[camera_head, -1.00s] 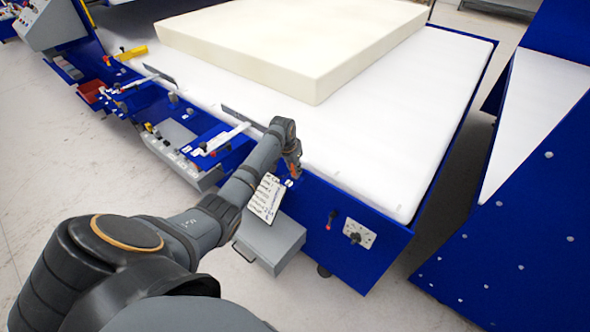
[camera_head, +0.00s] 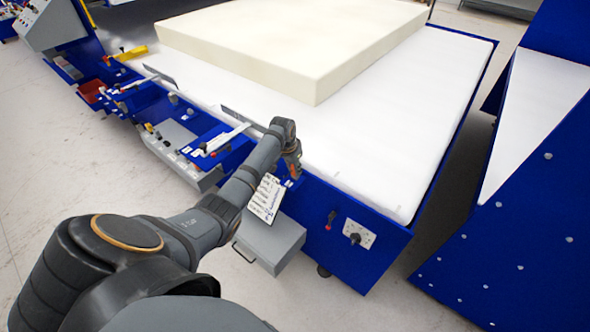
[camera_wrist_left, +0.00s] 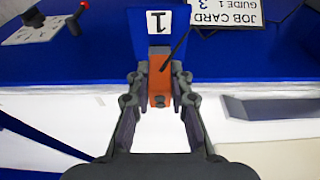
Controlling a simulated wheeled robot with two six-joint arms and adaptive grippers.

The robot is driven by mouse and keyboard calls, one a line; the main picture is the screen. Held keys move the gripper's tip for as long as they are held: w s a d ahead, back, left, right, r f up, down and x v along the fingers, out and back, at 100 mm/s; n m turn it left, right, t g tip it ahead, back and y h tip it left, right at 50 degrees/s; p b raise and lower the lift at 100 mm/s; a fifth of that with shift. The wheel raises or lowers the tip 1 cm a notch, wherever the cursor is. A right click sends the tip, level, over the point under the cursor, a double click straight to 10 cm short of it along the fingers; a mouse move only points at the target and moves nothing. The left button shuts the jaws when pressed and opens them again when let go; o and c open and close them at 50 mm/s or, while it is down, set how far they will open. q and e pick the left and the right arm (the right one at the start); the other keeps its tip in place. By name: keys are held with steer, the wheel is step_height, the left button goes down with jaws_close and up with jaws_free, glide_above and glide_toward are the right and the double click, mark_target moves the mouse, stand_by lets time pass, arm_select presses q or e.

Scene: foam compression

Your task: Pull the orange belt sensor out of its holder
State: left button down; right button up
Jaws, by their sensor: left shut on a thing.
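The orange belt sensor (camera_wrist_left: 159,82) is upright in the middle of the left wrist view, between the fingers of my left gripper (camera_wrist_left: 159,75). The gripper is shut on it. The sensor's upper end meets the blue holder (camera_wrist_left: 140,48), which carries a white label with a 1. How deep the sensor sits in the holder cannot be told. In the head view my left gripper (camera_head: 293,172) is at the blue front side of the table, just above the job card (camera_head: 267,198). The sensor is mostly hidden there. My right gripper is not in view.
A cream foam block (camera_head: 300,45) lies on the white table top (camera_head: 395,130). A grey box (camera_head: 270,243) hangs below the job card. Blue trays with tools (camera_head: 205,150) line the edge on the left.

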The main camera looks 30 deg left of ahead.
arm_select(q)
steer(key=shift+w+p+v, duration=0.15)
steer(key=shift+p+v, duration=0.45)
steer(key=shift+w+p+v, duration=0.15)
steer(key=shift+p+v, duration=0.4)
steer(key=shift+v, duration=0.05)
steer(key=p+v, duration=0.2)
steer(key=w+p+v, duration=0.1)
steer(key=p+v, duration=0.2)
steer(key=shift+w+r, duration=0.1)
steer(key=shift+r, duration=0.05)
stand_by(0.4)
